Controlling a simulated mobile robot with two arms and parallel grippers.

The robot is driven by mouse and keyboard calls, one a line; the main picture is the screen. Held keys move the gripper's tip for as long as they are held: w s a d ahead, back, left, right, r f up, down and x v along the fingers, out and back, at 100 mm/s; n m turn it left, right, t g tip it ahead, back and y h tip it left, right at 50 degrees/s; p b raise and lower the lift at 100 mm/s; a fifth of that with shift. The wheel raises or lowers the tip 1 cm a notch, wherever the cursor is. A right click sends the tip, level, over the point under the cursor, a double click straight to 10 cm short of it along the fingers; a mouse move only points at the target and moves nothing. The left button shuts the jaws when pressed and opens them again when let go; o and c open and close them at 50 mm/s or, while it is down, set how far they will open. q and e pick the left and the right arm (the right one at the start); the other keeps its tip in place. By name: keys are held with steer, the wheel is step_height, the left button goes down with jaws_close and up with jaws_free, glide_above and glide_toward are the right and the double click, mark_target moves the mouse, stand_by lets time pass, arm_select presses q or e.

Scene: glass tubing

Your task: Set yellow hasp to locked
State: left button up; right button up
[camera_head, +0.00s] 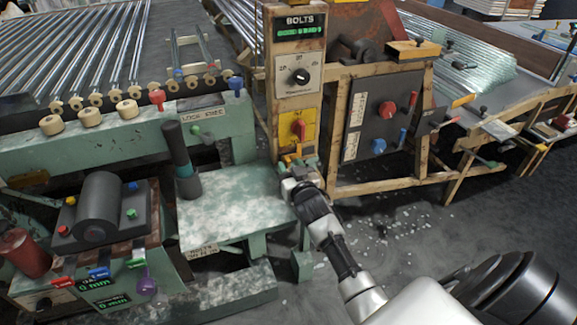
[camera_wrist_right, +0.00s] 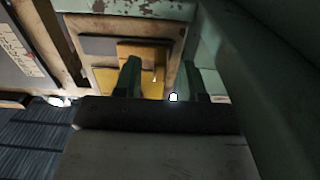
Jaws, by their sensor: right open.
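A yellow part (camera_head: 289,159), which looks like the hasp, sits low on the wooden post just below a yellow plate (camera_head: 285,128) with a red switch. My right gripper (camera_head: 299,166) is right at it, reaching in from the lower right, and partly hides it. In the right wrist view a yellow piece (camera_wrist_right: 150,50) shows beyond the open green fingers (camera_wrist_right: 160,82), in line with the gap between them. I cannot tell whether a finger touches it, nor whether the hasp is locked. My left gripper is not in view.
The wooden post carries a BOLTS display (camera_head: 299,31) and a black dial (camera_head: 300,76). A green bench (camera_head: 235,205) stands close left of my right gripper. A dark panel with a red knob (camera_head: 387,109) is to the right. Open floor (camera_head: 400,215) lies below it.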

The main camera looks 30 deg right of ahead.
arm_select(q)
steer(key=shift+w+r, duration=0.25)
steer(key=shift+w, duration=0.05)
arm_select(e)
steer(key=shift+w+d, duration=0.2)
steer(key=shift+w, duration=0.5)
jaws_close()
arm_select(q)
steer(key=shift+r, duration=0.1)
arm_select(e)
steer(key=shift+d, duration=0.1)
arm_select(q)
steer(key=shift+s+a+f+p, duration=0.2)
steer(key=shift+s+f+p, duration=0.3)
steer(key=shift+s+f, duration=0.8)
arm_select(e)
steer(key=shift+s+d, duration=0.15)
steer(key=shift+d, duration=0.5)
steer(key=shift+s+d, duration=0.15)
steer(key=shift+d, duration=0.45)
jaws_free()
steer(key=shift+s+d, duration=0.1)
steer(key=shift+d, duration=0.05)
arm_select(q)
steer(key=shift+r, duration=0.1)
